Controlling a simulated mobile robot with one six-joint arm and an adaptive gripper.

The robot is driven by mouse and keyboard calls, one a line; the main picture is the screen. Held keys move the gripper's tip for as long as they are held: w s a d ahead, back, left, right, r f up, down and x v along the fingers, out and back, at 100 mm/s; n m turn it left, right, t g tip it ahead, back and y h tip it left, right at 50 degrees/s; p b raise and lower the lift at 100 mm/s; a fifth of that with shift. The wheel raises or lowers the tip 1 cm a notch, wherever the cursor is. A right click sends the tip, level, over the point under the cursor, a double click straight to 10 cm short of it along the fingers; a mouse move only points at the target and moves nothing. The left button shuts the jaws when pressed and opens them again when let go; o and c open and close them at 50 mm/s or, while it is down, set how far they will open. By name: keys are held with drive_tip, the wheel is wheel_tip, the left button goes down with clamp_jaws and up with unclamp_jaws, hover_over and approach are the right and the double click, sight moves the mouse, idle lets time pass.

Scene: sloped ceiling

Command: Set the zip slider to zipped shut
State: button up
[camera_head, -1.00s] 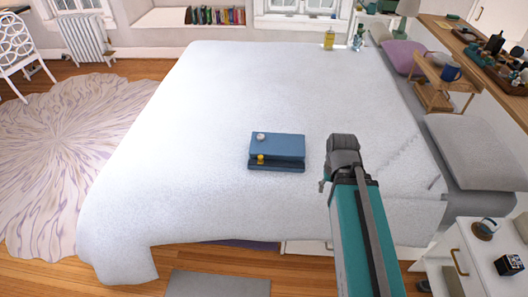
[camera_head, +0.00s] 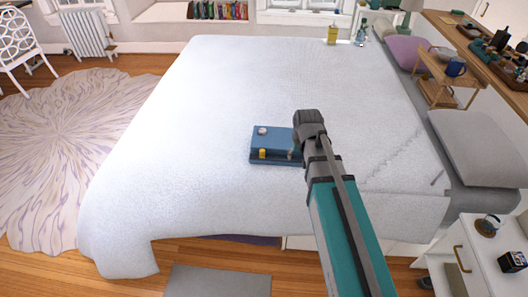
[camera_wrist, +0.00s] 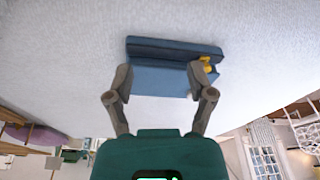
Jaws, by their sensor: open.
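A blue box-like case (camera_head: 265,143) lies on the bed. A small yellow piece (camera_head: 262,154), which looks like the zip slider, sits at the left part of its front edge. A pale round knob (camera_head: 262,131) is on its top left. My gripper (camera_head: 293,150) is at the case's right end and hides part of it. In the wrist view the case (camera_wrist: 165,75) shows between and beyond my open, empty fingers (camera_wrist: 158,80). There the yellow piece (camera_wrist: 207,64) is by the right finger. Whether a finger touches the case, I cannot tell.
The white bed (camera_head: 200,130) is clear around the case. A grey pillow (camera_head: 475,150) and a small wooden stand (camera_head: 442,80) are at the right. A white nightstand (camera_head: 480,260) stands at the front right.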

drive_tip(key=n+t+y+b, duration=0.1)
drive_tip(key=n+t, duration=0.1)
approach(262, 151)
drive_tip(key=a+v, duration=0.1)
drive_tip(key=v, duration=0.4)
drive_tip(key=shift+w+d, duration=0.3)
drive_tip(key=shift+d, duration=0.2)
drive_tip(key=shift+f, duration=0.25)
drive_tip(key=b+x, duration=1.2)
drive_tip(key=x, duration=0.1)
drive_tip(key=shift+f+b, duration=0.2)
drive_tip(key=shift+b, duration=0.2)
